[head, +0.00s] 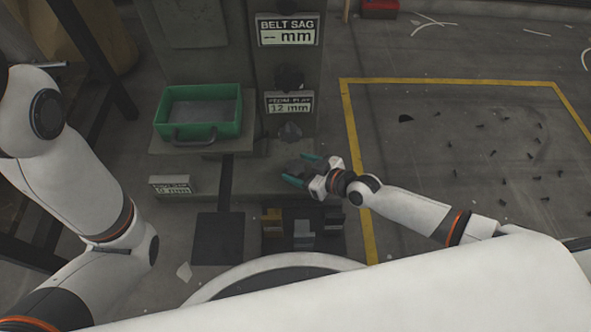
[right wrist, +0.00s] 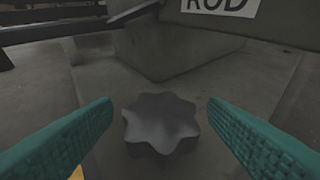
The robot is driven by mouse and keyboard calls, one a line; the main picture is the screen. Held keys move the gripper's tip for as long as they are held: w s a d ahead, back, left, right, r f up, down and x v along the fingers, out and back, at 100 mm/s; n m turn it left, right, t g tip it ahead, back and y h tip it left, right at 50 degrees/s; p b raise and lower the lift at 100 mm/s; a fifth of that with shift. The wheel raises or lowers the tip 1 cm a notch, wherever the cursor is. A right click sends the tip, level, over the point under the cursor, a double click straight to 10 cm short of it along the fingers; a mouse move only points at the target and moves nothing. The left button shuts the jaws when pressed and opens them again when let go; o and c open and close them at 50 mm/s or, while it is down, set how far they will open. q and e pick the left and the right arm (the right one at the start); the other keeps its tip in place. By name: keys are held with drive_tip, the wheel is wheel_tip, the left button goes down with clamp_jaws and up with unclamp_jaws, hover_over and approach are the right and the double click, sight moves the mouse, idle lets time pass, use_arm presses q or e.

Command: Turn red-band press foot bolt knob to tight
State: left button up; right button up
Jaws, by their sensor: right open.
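A dark grey star-shaped knob (right wrist: 160,122) sits low at the foot of the press in the right wrist view. It also shows, small and dark, in the head view (head: 298,171). My right gripper (head: 293,167) is open with teal fingers. In the right wrist view its fingers (right wrist: 160,106) stand on either side of the knob, with a gap on both sides. The grey-green press body (head: 235,55) rises behind it. No red band is visible on it. My left arm shows at the left, but its gripper is out of view.
A green bin (head: 239,122) sits on the press ledge. Signs read "BELT SAG -- mm" (head: 288,30) and 12 mm (head: 290,103). Another dark knob (head: 290,131) is above the gripper. Small blocks (head: 303,230) lie in front. Yellow-lined floor (head: 430,150) at right holds scattered small pieces.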

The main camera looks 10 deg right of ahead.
drive_tip(key=shift+x, duration=0.9)
drive_tip(key=c, duration=1)
drive_tip(key=shift+r, duration=0.15)
drive_tip(key=m+t+h+p, duration=0.1)
drive_tip(key=p, duration=0.3)
drive_tip(key=shift+w+r+p, duration=0.1)
drive_tip(key=shift+r+p, duration=0.1)
drive_tip(key=shift+p, duration=0.2)
drive_tip(key=shift+f+m, duration=0.2)
drive_tip(key=shift+m, duration=0.1)
drive_tip(key=shift+f, duration=0.1)
drive_tip(key=o, duration=1)
